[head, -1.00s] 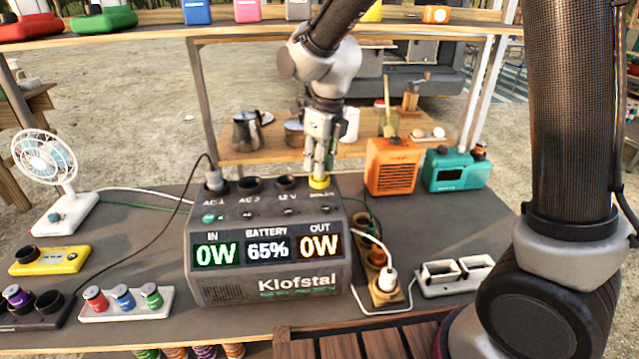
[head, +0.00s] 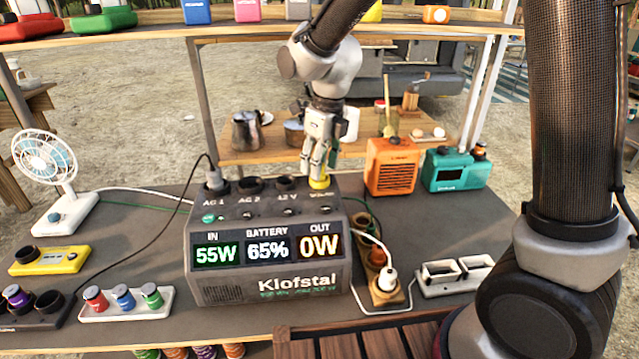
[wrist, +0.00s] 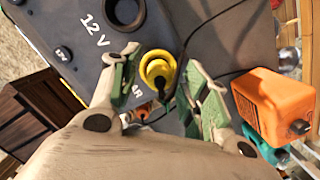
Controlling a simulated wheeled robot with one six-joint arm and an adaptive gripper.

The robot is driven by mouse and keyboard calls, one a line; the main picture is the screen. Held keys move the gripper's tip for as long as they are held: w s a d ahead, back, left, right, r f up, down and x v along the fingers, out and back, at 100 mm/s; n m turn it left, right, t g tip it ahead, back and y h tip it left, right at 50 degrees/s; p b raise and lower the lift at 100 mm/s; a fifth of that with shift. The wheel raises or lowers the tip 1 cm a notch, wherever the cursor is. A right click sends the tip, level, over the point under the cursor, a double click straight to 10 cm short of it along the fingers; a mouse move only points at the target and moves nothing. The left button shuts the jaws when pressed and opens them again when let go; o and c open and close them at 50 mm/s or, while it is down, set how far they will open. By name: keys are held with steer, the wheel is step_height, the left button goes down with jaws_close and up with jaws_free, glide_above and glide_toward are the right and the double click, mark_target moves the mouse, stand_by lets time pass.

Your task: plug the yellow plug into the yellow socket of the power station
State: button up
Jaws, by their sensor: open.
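The power station (head: 268,280) stands on the grey table, its display reading IN 55W, BATTERY 65%, OUT 0W. The yellow plug sits in the yellow socket (head: 319,184) at the right end of its top row; at this size plug and socket are hard to tell apart. In the wrist view the yellow plug (wrist: 158,68) shows from above with a black cable leaving it. My gripper (head: 318,172) is open just above, and in the wrist view its green-padded fingers (wrist: 153,85) stand apart on either side of the plug, not closed on it.
A grey plug (head: 214,180) sits in AC 1; AC 2 (head: 249,186) and 12 V (head: 286,184) look empty. An orange box (head: 391,167) and a teal radio (head: 455,170) stand to the right. A shelf (head: 150,20) crosses above.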

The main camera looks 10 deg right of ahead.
step_height(320, 180, up, 11)
steer(key=s+d, duration=0.1)
steer(key=shift+d, duration=0.15)
steer(key=shift+s+r, duration=0.1)
steer(key=s+d+r+n+t, duration=0.1)
steer(key=s+d+n, duration=1)
steer(key=d+n, duration=0.2)
steer(key=s+d+n+t+h, duration=0.1)
steer(key=s+d+n+t, duration=0.1)
steer(key=s+d+n, duration=0.9)
steer(key=shift+d+r+n, duration=0.35)
steer(key=shift+d+n, duration=0.9)
steer(key=shift+n, duration=0.25)
